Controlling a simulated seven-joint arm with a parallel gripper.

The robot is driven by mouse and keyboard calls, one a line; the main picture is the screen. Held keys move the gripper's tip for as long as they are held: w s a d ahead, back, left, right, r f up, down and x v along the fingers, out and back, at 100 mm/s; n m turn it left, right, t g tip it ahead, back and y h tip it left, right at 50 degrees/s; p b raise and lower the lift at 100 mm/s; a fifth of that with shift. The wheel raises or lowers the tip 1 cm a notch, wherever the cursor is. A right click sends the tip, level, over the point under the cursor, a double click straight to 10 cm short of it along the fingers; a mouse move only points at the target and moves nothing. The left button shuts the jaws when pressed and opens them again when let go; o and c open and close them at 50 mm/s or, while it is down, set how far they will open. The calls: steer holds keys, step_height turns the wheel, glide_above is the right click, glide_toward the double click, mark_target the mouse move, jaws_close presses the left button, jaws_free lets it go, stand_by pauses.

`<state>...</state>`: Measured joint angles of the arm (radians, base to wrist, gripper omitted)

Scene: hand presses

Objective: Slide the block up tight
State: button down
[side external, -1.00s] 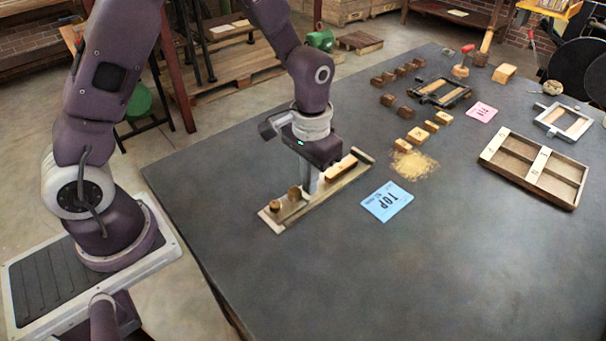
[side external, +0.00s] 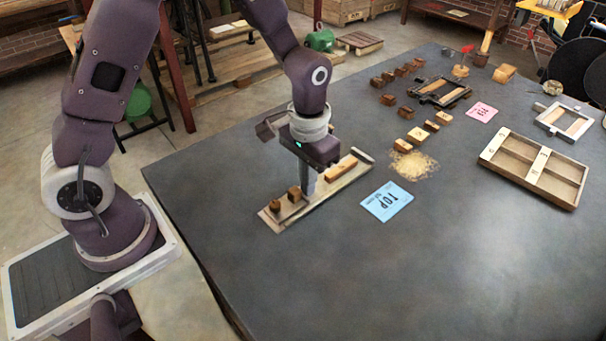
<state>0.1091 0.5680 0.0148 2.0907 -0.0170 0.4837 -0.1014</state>
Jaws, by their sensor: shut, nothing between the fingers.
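A long, narrow wooden board (side external: 313,206) lies on the dark table in the side external view. A small brown block (side external: 294,193) stands on it left of my gripper, and a round-looking brown piece (side external: 275,205) sits closer to its left end. A longer light wooden block (side external: 342,167) lies on the board to the right of my gripper. My gripper (side external: 308,191) points down, shut and empty, low over the board between the small brown block and the light block. I cannot tell whether its fingertips touch the small block or the board.
A blue card (side external: 387,201) reading TOP lies right of the board, with a heap of sawdust (side external: 414,165) behind it. Several small blocks, a dark frame (side external: 440,93), a pink card (side external: 481,112) and a divided wooden tray (side external: 535,170) lie farther back and right. The front table is clear.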

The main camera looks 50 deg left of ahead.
mark_target(277, 205)
steer(key=shift+s, duration=3.95)
steer(key=c, duration=2.2)
jaws_free()
steer(key=shift+w, duration=0.1)
steer(key=c, duration=1.2)
jaws_free()
steer(key=shift+c, duration=0.2)
steer(key=shift+r, duration=3.55)
